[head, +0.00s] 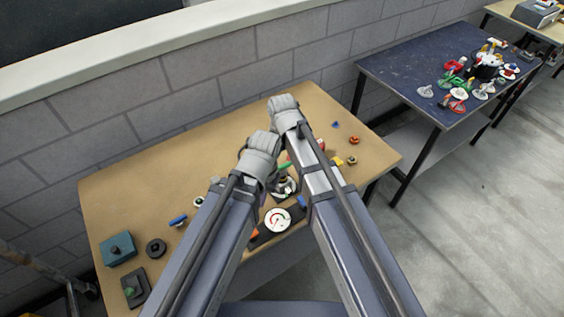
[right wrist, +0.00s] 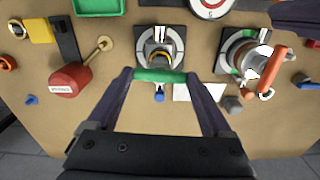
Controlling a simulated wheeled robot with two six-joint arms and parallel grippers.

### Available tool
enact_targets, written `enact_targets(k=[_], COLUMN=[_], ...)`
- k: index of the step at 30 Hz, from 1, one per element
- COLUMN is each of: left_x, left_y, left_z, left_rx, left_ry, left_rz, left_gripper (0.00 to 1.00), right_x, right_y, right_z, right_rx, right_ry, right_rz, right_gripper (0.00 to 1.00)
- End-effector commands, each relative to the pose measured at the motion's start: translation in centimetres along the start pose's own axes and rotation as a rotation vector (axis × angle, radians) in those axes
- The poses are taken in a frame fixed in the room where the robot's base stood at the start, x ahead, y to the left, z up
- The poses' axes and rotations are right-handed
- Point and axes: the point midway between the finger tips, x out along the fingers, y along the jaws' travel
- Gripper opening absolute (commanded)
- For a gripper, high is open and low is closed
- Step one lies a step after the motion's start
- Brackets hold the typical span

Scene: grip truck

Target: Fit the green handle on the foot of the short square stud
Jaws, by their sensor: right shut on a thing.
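The green handle (right wrist: 160,75), a short bar, lies crosswise between the two fingertips of my right gripper (right wrist: 160,77), which is shut on its ends. In the head view the green handle (head: 285,167) shows between my arms beside the mount (head: 285,187). My left gripper's fingers are hidden behind its wrist.
A second mount (right wrist: 232,48) with an orange handle (right wrist: 273,66) stands to the right in the wrist view. A red knob (right wrist: 72,78) with a brass stem lies left. A white card (right wrist: 195,92) and a blue piece (right wrist: 159,97) lie close by. A dial (head: 277,220) sits near the table's front.

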Motion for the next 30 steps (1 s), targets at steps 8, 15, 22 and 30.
enact_targets(k=[8,15,22,30], left_x=[0.18,0.21,0.68,1.12], left_y=[0.02,0.02,0.06,0.11], left_z=[-0.01,-0.01,-0.04,-0.07], left_rx=[0.0,0.0,0.0,0.0], left_ry=[0.0,0.0,0.0,0.0], left_rz=[0.0,0.0,0.0,0.0], left_gripper=[0.0,0.0,0.0,0.0], right_x=[0.18,0.21,0.69,1.13], right_y=[0.0,0.0,0.0,0.0], right_z=[0.0,0.0,0.0,-0.01], right_rx=[0.0,0.0,0.0,0.0], right_ry=[0.0,0.0,0.0,0.0], right_rz=[0.0,0.0,0.0,0.0], right_gripper=[0.24,0.24,0.24,0.24])
